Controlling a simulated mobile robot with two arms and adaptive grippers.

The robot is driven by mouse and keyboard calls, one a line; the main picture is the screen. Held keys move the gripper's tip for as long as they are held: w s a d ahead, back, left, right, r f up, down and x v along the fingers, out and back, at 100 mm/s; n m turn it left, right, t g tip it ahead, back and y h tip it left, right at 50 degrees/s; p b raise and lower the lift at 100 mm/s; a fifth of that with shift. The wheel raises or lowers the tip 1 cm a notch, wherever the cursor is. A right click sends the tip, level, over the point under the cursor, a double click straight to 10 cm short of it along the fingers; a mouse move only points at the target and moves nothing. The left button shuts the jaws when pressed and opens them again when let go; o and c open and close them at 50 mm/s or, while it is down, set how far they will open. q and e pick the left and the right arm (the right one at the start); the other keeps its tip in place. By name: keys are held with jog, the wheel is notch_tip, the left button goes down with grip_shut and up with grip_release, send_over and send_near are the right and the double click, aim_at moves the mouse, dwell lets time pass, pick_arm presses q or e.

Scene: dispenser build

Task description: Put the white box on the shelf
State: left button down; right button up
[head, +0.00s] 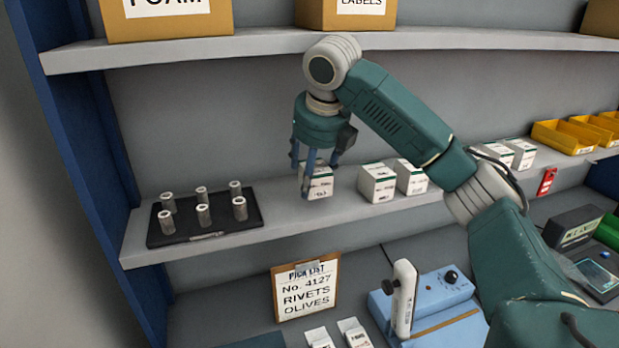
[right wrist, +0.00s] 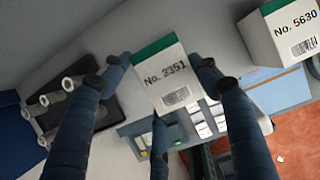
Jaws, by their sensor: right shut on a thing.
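The white box (head: 321,184) with a green top edge is in my right gripper (head: 314,172), at the middle shelf (head: 290,222). In the right wrist view the white box (right wrist: 164,80) reads "No. 3351" and sits between the blue fingers of the gripper (right wrist: 163,72), which are closed around it. I cannot tell whether its underside touches the shelf or is just above it. My left gripper is not in view.
Two similar white boxes (head: 377,183) stand right of the held one, with more farther right. A black tray (head: 185,235) of metal cylinders lies to the left. The upper shelf (head: 255,44) holds cardboard boxes. A pick-list board (head: 306,291) and blue device (head: 445,290) are below.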

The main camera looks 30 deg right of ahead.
jog(key=p+x, duration=0.2)
jog(key=shift+w+f, duration=0.1)
jog(key=shift+f, duration=0.75)
jog(key=o, duration=1.3)
